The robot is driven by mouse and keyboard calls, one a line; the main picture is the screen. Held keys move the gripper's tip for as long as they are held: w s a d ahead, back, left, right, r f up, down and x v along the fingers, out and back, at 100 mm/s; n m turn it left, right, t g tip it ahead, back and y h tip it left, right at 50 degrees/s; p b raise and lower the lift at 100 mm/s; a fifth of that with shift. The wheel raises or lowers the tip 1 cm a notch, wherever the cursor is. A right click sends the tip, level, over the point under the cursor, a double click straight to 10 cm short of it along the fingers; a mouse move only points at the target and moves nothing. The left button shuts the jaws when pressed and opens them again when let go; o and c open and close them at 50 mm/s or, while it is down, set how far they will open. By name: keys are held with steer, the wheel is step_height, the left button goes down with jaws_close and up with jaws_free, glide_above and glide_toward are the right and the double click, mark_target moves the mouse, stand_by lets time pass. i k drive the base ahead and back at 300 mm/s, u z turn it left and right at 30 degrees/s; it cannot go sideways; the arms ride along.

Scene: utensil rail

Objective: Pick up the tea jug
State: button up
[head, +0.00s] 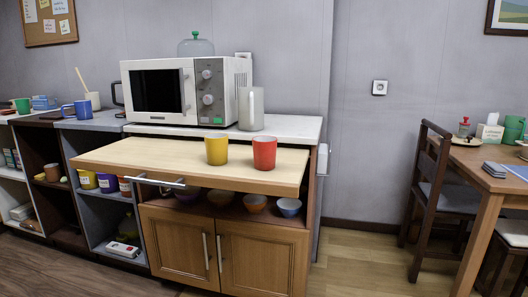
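Two jug-like things show, and I cannot tell for sure which is the tea jug. A tall pale grey jug (251,110) stands upright on the white counter top, just right of the microwave. A clear greenish vessel with a green knob (196,46) shows above the back of the microwave, its lower part hidden. My gripper is not in view, so nothing shows near either one.
The white microwave (216,93) stands left of the grey jug. A yellow cup (216,151) and a red cup (264,153) stand on the pulled-out wooden board (150,155) in front. Bowls sit below.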

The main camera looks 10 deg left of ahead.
mark_target(251, 109)
steer(key=u, duration=2.5)
steer(key=i, duration=2.25)
steer(key=z, duration=3.25)
